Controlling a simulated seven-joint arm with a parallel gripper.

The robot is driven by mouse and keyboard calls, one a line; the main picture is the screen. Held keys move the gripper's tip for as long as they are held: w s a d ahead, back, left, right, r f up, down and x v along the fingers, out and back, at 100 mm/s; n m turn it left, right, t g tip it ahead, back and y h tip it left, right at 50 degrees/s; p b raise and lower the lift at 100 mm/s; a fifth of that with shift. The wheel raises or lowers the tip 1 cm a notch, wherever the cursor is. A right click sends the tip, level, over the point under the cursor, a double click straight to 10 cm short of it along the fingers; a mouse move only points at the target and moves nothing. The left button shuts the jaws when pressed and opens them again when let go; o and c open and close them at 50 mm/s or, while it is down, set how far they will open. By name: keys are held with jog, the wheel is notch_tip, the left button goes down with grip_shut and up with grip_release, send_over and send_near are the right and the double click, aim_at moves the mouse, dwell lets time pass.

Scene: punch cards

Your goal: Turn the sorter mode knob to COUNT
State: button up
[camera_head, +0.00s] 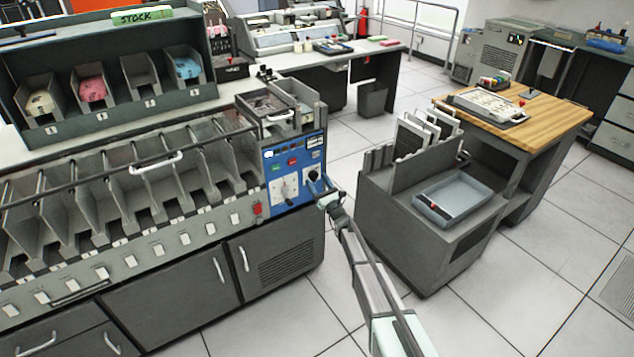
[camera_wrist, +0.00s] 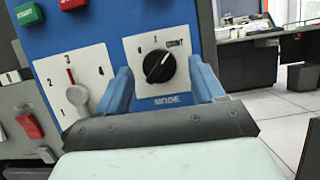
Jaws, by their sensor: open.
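The mode knob (camera_wrist: 159,67) is a round black knob on a white plate marked MODE, on the blue control panel (camera_wrist: 105,22). Its pale pointer line tilts up and to the right, roughly toward the small dark label at the plate's upper right, which is too blurred to read surely. My gripper (camera_wrist: 164,76) is open, with one blue finger on each side of the knob; I cannot tell whether either touches it. In the head view my gripper (camera_head: 317,184) is at the panel's right part and largely hides the knob.
A grey lever knob (camera_wrist: 76,97) on a numbered plate sits left of my gripper. Green (camera_wrist: 29,14) and red (camera_wrist: 72,3) buttons are above it, and a red switch (camera_wrist: 28,126) is at far left. A grey cart (camera_head: 410,225) stands right of my arm.

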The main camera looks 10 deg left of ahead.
jog(key=v, duration=1.3)
jog(key=shift+a, duration=0.1)
jog(key=shift+n, duration=0.3)
